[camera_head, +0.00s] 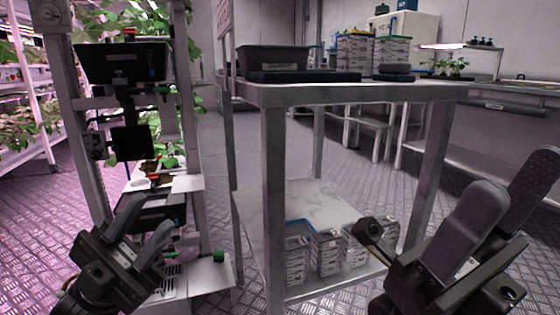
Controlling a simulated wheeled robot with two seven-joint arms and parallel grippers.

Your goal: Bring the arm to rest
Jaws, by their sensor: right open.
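My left gripper (148,218) is at the lower left, in front of the plant rack. Its two dark fingers stand apart with nothing visible between them. My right gripper (514,184) is at the lower right, in front of the steel table. Its two long grey fingers point up and are spread apart, with nothing between them. Both arms are mostly out of view below the frame.
A steel table (357,93) stands in the middle, with a dark crate (273,59) and stacked cartons on top. Several white containers stand on its lower shelf (318,205). A plant rack (85,160) is at the left. Chequered floor (212,150) shows between them.

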